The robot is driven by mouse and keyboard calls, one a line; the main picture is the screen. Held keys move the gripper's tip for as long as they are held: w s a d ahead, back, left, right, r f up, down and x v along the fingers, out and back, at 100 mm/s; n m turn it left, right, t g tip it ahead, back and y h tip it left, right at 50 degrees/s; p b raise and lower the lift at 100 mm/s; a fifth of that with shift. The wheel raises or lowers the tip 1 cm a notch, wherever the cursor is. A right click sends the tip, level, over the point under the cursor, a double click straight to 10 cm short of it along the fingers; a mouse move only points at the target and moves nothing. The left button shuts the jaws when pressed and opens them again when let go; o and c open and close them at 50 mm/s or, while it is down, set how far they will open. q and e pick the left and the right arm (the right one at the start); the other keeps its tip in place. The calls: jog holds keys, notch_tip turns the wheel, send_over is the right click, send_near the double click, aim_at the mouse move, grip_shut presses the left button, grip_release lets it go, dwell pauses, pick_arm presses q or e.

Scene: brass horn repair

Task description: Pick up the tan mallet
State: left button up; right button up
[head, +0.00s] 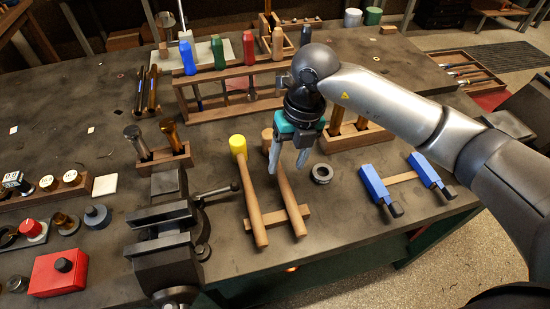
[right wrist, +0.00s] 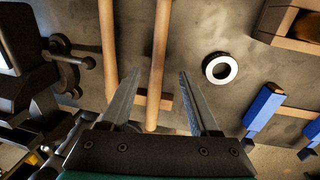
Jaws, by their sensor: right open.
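The tan mallet (head: 289,196) lies on the bench with its handle toward the near edge, resting across a small wooden rest. Its head is partly hidden behind my right gripper (head: 288,170). The gripper is open and empty, pointing down over the upper part of the handle. In the right wrist view the tan handle (right wrist: 159,60) runs between the two spread fingers (right wrist: 155,78). I cannot tell how far the fingertips are above it. My left gripper is not in view.
A yellow-headed mallet (head: 253,195) lies just left of the tan one. A metal ring (head: 321,173) and blue-handled clamps (head: 375,185) lie to the right. A vise (head: 167,235) stands to the left. A wooden tool rack (head: 235,88) stands behind.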

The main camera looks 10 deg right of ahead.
aim_at(282, 173)
jog(key=shift+w+a+f, duration=0.1)
jog(key=shift+a+f, duration=0.15)
jog(key=shift+f, duration=0.65)
jog(key=shift+s+a+f, duration=0.1)
jog(key=shift+a+f, duration=0.1)
jog(key=shift+f, duration=0.7)
jog(key=shift+w+a+f, duration=0.1)
jog(key=shift+a+f, duration=0.15)
jog(key=shift+f, duration=0.65)
jog(key=shift+c, duration=0.2)
grip_shut()
jog(key=shift+r, duration=0.1)
